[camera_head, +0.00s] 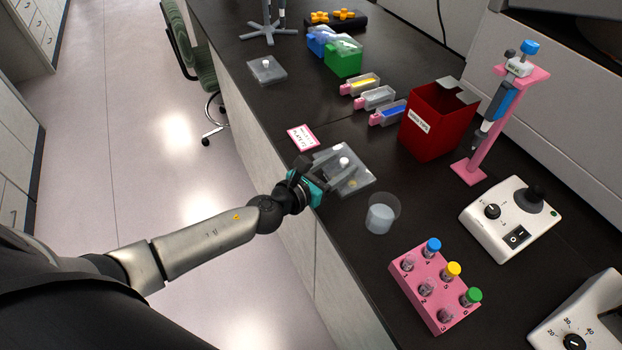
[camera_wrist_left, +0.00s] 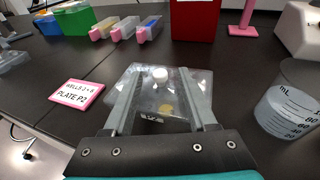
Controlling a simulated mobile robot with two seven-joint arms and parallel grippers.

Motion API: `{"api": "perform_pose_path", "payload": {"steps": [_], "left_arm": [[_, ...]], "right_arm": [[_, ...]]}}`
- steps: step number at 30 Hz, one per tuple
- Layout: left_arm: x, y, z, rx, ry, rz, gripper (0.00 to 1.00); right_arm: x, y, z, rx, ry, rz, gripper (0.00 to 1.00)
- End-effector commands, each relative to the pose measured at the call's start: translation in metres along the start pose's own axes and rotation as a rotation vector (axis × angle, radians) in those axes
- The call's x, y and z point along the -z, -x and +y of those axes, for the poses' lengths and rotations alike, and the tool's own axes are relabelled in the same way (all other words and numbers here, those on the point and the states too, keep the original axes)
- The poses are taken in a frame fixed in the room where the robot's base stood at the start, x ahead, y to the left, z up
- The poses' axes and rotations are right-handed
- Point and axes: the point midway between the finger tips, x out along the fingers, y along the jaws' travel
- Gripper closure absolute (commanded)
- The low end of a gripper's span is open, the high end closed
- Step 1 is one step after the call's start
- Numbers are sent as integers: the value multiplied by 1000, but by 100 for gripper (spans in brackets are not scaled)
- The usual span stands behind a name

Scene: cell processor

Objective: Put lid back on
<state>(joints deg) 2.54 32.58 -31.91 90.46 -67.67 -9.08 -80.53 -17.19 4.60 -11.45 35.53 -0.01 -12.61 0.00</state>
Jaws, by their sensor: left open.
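A clear square plate (camera_head: 364,183) lies near the table's front edge. A clear lid with a white knob (camera_head: 344,162) is at the plate; whether it sits flush or askew on it I cannot tell. In the left wrist view the knob (camera_wrist_left: 160,74) shows between my fingers, with a yellow spot (camera_wrist_left: 167,108) nearer my palm. My left gripper (camera_head: 338,169) is open, its two fingers reaching over the plate on either side of the knob. The fingers do not appear closed on anything. My right gripper is not in view.
A pink-edged label card (camera_head: 303,137) lies left of the plate, and a clear beaker (camera_head: 380,217) stands close on its right. A pink tube rack (camera_head: 435,287), red waste box (camera_head: 437,120) and pipette stand (camera_head: 468,171) are farther right. Another clear knobbed plate (camera_head: 266,70) lies farther back.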

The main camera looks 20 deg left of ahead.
Motion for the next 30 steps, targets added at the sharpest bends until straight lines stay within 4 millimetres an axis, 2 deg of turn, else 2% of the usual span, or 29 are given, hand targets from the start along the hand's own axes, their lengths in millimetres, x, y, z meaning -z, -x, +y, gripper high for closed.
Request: {"api": "perform_pose_path", "payload": {"steps": [6,18,24,30], "left_arm": [[1,37,0,2,-3,3,43],[2,96,-1,2,1,3,43],[2,120,0,2,0,3,43],[1,134,0,0,1,2,43]], "right_arm": [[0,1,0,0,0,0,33],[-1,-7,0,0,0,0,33],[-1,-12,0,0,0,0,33],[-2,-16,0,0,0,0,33]]}}
